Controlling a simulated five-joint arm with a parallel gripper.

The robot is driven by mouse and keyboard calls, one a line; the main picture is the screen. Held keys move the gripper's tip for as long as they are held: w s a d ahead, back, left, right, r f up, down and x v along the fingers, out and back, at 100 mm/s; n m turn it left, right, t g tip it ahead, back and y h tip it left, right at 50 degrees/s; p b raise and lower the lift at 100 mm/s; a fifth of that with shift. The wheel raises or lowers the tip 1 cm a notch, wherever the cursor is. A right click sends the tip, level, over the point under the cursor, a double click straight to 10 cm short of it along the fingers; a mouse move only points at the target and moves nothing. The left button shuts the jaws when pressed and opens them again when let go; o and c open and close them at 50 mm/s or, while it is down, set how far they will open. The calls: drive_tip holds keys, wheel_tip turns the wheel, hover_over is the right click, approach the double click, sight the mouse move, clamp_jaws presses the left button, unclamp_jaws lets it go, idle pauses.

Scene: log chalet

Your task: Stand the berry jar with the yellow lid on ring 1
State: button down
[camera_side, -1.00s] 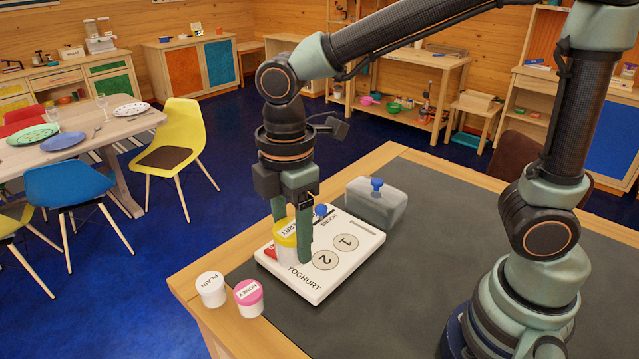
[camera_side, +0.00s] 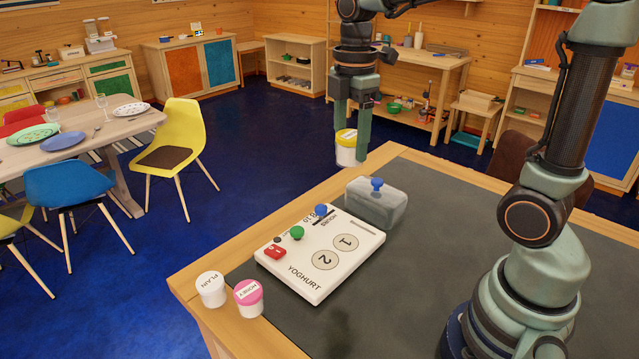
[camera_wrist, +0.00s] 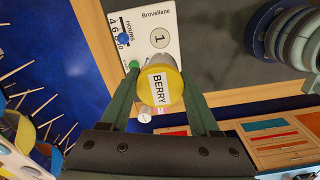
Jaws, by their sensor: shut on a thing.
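The berry jar (camera_side: 348,152) has a yellow lid and a white body. My gripper (camera_side: 351,150) is shut on it and holds it upright, high above the table. In the wrist view the jar's lid (camera_wrist: 161,87), labelled BERRY, sits between the fingers (camera_wrist: 162,105). The white yoghurt maker (camera_side: 312,284) lies on the dark mat, below the jar. Ring 1 (camera_side: 345,243) is a bare grey circle on it, also bare in the wrist view (camera_wrist: 160,38). Ring 2 (camera_side: 324,261) is bare too in the side view; the jar hides it in the wrist view.
A clear cover with a blue knob (camera_side: 377,205) stands just behind the yoghurt maker. A white PLAIN jar (camera_side: 211,290) and a pink-lidded HONEY jar (camera_side: 249,299) stand at the table's front left. The maker has a green knob (camera_side: 297,233), a blue knob (camera_side: 321,210) and a red switch (camera_side: 275,252).

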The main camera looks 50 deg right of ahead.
wheel_tip(320, 180, down, 20)
drive_tip(key=shift+d+r, duration=0.1)
drive_tip(key=shift+d, duration=0.05)
idle(0.4)
drive_tip(key=shift+c, duration=0.6)
unclamp_jaws()
drive_tip(key=shift+f, duration=0.2)
drive_tip(key=shift+r, duration=0.1)
drive_tip(key=s+a+r+m+t, duration=0.1)
drive_tip(key=s+r+m+t, duration=0.1)
drive_tip(key=r+m, duration=0.5)
drive_tip(key=s+a+r+m+t, duration=0.2)
drive_tip(key=r+m, duration=0.6)
drive_tip(key=r, duration=0.5)
drive_tip(key=shift+s+a+r+t, duration=0.15)
drive_tip(key=shift+s+t, duration=0.65)
drive_tip(key=shift+s, duration=0.05)
